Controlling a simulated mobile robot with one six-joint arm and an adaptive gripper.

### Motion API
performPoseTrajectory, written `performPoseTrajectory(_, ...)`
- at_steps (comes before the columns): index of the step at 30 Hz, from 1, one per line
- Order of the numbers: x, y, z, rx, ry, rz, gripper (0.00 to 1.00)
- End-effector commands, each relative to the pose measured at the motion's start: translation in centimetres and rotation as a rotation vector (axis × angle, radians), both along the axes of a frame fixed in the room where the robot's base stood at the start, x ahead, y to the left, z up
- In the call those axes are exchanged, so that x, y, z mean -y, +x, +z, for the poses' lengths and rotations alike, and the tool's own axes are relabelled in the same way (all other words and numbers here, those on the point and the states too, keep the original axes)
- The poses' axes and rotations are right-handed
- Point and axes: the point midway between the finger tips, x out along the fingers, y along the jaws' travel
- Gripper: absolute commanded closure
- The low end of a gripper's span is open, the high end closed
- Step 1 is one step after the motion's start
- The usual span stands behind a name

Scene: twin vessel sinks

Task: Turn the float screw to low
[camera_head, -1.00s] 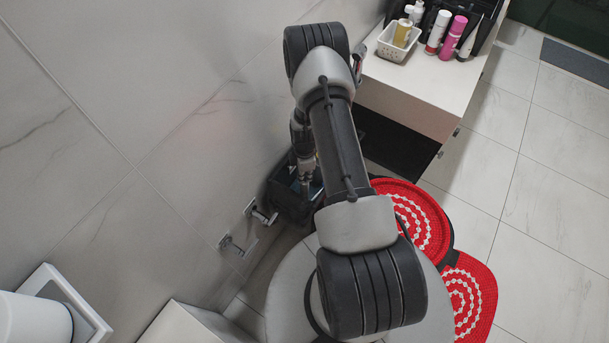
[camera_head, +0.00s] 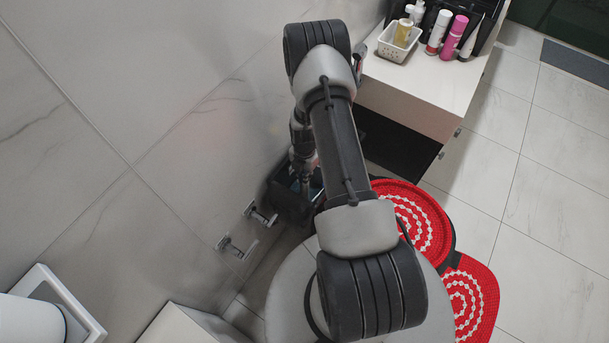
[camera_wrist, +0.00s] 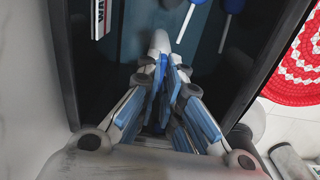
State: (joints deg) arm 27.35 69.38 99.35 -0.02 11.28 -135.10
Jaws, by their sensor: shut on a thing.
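My gripper (camera_wrist: 163,72) reaches into a dark open tank (camera_wrist: 262,75) in the wrist view. Its fingers are closed around a pale grey, pointed part (camera_wrist: 160,42), which shows just beyond the fingertips. This may be the float screw, but the fingers hide most of it.
The tank's side walls stand close on both sides of my gripper. A white counter (camera_head: 425,95) with a basket (camera_head: 398,45) and bottles is at upper right. Red mats (camera_head: 425,230) lie to the right. Small metal wall fittings (camera_head: 238,247) are left of the tank.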

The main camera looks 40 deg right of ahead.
Motion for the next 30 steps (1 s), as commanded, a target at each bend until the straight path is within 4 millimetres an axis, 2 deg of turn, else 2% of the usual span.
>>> performPoseTrajectory(18, -0.01, 0.0, 0.02, 0.0, 0.0, 0.043, 1.0)
performPoseTrajectory(19, -0.01, 0.0, 0.02, 0.0, 0.0, 0.043, 0.92)
performPoseTrajectory(27, 0.0, 0.0, 0.01, 0.0, 0.0, 0.042, 0.74)
performPoseTrajectory(30, 0.0, 0.0, 0.0, 0.0, 0.0, 0.041, 0.73)
